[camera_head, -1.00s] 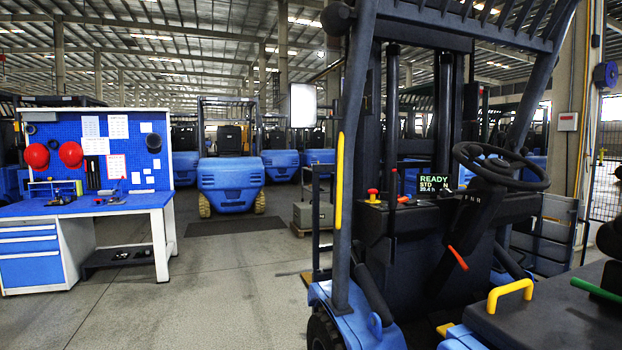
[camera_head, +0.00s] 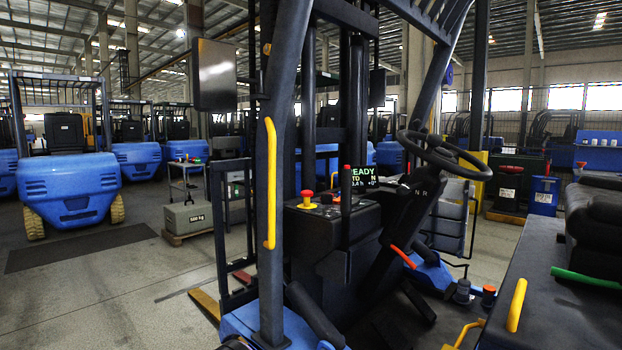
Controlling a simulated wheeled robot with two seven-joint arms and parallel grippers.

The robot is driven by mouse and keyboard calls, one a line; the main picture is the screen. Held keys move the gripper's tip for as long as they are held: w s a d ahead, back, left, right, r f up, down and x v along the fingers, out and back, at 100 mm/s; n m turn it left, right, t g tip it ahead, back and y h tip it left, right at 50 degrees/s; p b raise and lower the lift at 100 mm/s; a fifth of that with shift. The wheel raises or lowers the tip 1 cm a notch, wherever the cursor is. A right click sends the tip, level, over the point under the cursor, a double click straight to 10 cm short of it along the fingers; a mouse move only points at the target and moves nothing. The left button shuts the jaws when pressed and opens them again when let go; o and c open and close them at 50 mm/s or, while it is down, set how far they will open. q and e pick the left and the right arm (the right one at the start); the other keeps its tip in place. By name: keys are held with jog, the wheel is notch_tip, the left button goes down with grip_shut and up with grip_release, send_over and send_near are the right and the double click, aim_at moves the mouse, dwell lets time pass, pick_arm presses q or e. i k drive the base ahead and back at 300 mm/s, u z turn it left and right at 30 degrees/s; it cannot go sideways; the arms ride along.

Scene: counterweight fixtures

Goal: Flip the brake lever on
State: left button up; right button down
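A lever with an orange-red grip (camera_head: 403,256) slants from the lower side of the forklift's dash, below the steering wheel (camera_head: 445,155). It may be the brake lever, but no label on it can be read. A thin upright black lever (camera_head: 346,215) stands beside the display (camera_head: 364,178), which shows READY. A red button on a yellow base (camera_head: 307,199) sits on the dash to the left. Neither of my grippers is in view.
The forklift's front pillar with a yellow grab handle (camera_head: 269,185) stands between me and the dash. A seat (camera_head: 595,225), a green bar (camera_head: 585,277) and another yellow handle (camera_head: 516,305) are at right. Clear floor (camera_head: 110,285) lies at left, before a parked blue forklift (camera_head: 70,188).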

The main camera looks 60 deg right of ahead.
aim_at(346, 185)
jog(key=z, duration=0.5)
jog(key=i, duration=1.05)
jog(key=z, duration=0.75)
